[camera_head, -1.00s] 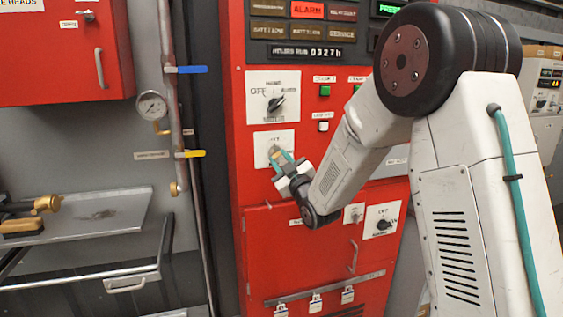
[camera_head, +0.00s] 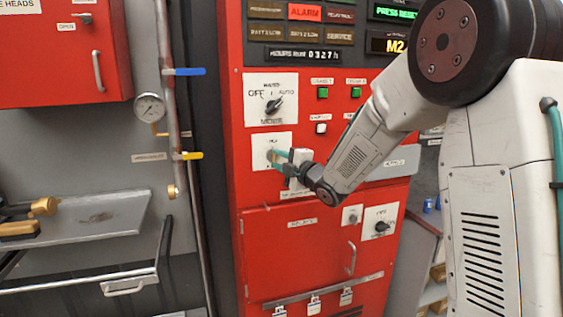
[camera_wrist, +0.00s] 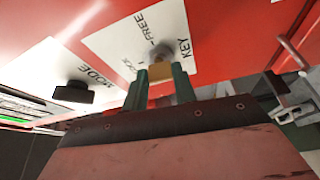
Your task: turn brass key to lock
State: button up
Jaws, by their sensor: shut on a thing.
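The brass key (camera_wrist: 160,71) sits in the key switch on a white plate (camera_wrist: 110,40) of the red panel. The plate's lettering includes "FREE" and "KEY". My gripper (camera_wrist: 158,82) is shut on the key, with its green fingers on either side of it. In the head view my gripper (camera_head: 279,161) reaches the white key plate (camera_head: 257,141) from the right, below the mode switch. The fingers cover most of the key there, so its exact angle is hard to tell.
The black mode knob (camera_head: 273,107) is just above the key plate; it also shows in the wrist view (camera_wrist: 74,92). A lower panel door has a handle (camera_head: 351,258). A yellow-handled valve (camera_head: 188,156) is on the pipe to the left.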

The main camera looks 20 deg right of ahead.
jog(key=shift+r+n, duration=0.1)
jog(key=shift+n, duration=0.5)
jog(key=shift+g, duration=0.3)
jog(key=o, duration=1)
jog(key=v, duration=0.7)
jog(key=shift+s+n, duration=0.3)
jog(key=shift+s, duration=0.1)
jog(key=shift+d, duration=0.15)
